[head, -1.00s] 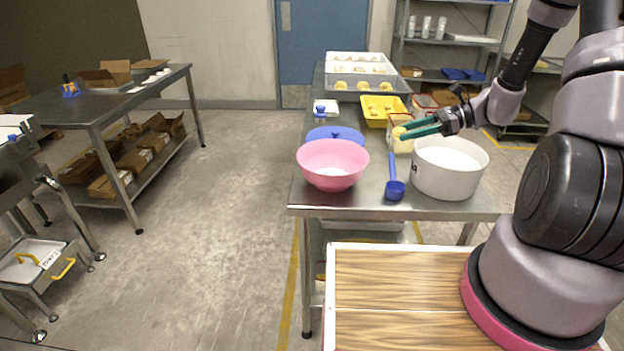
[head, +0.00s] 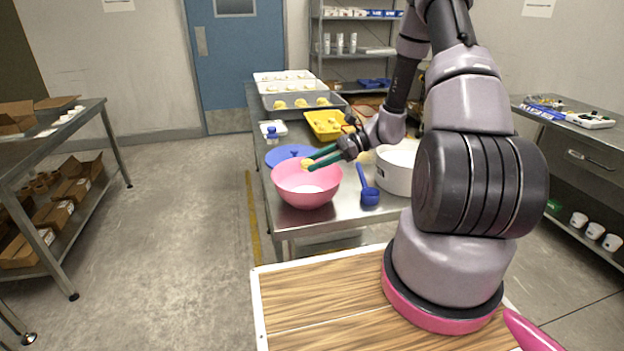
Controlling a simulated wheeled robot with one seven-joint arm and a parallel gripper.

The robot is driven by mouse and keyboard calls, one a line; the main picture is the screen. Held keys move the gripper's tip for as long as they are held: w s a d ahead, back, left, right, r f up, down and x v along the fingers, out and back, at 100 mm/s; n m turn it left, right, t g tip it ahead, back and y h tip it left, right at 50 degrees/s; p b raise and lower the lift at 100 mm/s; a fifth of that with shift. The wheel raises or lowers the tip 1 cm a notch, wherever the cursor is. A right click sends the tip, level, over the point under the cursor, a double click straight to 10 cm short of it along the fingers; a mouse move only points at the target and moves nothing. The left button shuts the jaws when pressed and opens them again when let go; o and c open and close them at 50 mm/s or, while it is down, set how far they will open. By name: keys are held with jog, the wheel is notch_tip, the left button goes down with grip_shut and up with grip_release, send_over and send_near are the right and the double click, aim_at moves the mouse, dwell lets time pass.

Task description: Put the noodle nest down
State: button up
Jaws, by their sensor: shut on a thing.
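My gripper (head: 312,163) is shut on a small pale yellow noodle nest (head: 306,164), held at the tips of its teal fingers. The nest shows over the rim of the pink bowl (head: 306,190), on its far side. I cannot tell how high above the bowl it is. The bowl stands near the front left of the steel table (head: 326,216). More pale yellow nests lie in the yellow tray (head: 343,134) and in the grey tray (head: 339,102) farther back.
A white pot (head: 392,180) stands right of the bowl, partly hidden by my arm. A blue ladle (head: 370,196) lies between them. A blue lid (head: 284,155) lies behind the bowl, with a blue-capped bottle (head: 272,134) farther back. A white tray (head: 262,78) is at the far end.

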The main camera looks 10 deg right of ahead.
jog(key=shift+f, duration=2.25)
jog(key=shift+d+f, duration=0.1)
jog(key=shift+f, duration=0.5)
jog(key=o, duration=1.3)
jog(key=shift+r, duration=0.15)
